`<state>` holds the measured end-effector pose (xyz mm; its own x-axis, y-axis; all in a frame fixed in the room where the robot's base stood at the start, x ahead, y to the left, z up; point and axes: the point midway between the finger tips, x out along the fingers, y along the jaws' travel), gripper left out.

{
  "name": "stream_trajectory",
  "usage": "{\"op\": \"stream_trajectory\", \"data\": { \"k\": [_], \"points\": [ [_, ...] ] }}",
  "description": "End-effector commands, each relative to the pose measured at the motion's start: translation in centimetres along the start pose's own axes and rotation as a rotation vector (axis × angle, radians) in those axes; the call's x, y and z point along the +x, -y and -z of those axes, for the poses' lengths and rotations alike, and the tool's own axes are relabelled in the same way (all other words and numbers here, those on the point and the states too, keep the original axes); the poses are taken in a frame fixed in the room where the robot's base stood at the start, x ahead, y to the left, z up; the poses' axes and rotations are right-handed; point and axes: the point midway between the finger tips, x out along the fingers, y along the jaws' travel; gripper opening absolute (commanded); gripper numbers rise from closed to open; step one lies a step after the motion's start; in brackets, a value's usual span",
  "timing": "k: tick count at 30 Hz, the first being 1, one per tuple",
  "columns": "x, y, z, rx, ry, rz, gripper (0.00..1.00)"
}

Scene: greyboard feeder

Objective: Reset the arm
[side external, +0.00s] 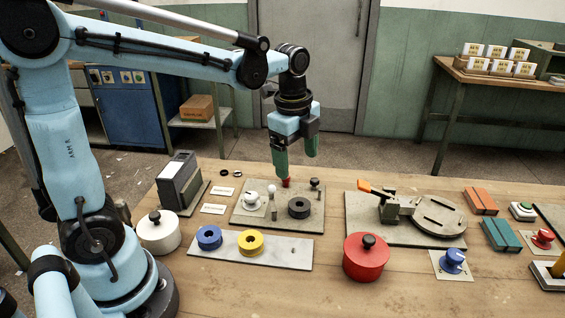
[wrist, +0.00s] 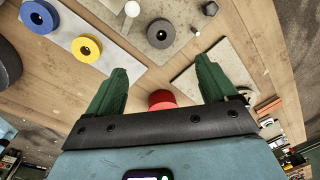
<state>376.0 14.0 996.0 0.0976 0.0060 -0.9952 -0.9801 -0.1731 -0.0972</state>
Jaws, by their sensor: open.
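My gripper (side external: 296,164) hangs from my arm above the back of the grey fixture plate (side external: 244,218), with its green fingers apart and nothing visible between them. In the wrist view the open fingers (wrist: 161,66) spread to either side. A small red piece (side external: 287,182) shows just below the left finger in the side view; whether they touch I cannot tell. The plate carries a dark ring (side external: 299,207), a white knob (side external: 272,190) and a dark peg (side external: 314,184). The red pot (side external: 366,260) shows partly behind the gripper base in the wrist view (wrist: 162,100).
A pale strip (side external: 290,254) holds a blue ring (side external: 209,238) and a yellow ring (side external: 250,242). A white pot (side external: 159,236) stands left. A clamp fixture (side external: 405,207) with an orange handle, coloured blocks (side external: 481,201) and knobs occupy the right. Space above the table is open.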

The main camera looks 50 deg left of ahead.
Motion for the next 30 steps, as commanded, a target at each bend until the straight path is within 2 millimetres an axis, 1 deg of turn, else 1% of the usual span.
{"op": "stream_trajectory", "data": {
  "k": [1, 3, 9, 15, 18, 21, 24, 30],
  "points": [
    [-0.4, -0.9, 0.0, -0.091, -0.007, 0.035, 0.85],
    [-0.9, -2.0, 0.0, -0.242, -0.026, 0.09, 0.85],
    [-1.4, -4.8, 0.0, -0.673, -0.128, 0.23, 0.85],
    [-1.0, -7.3, -0.1, -1.067, -0.284, 0.324, 0.85],
    [-0.6, -8.1, -0.1, -1.211, -0.356, 0.346, 0.85],
    [-0.4, -8.6, -0.1, -1.306, -0.408, 0.357, 0.85],
    [-0.2, -8.7, -0.1, -1.354, -0.434, 0.36, 0.85],
    [-0.2, -8.7, -0.1, -1.367, -0.441, 0.36, 0.85]
  ]
}}
